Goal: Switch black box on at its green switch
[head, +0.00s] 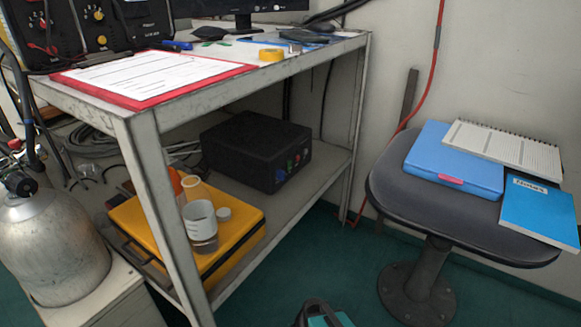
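The black box (235,145) sits on the lower shelf of the metal desk, toward the back right of that shelf. Its right-hand face is turned partly toward me and carries small coloured controls. A small green spot among them, probably the green switch (291,165), shows next to red and blue parts. It is too small to tell its position or whether the box is on. My gripper is not in view.
The desk's front leg (165,215) stands left of the box. A yellow case (240,232) with cups and an orange bottle is in front. A stool (450,215) with folders stands right. A teal object (325,319) shows at the bottom edge. Green floor between is clear.

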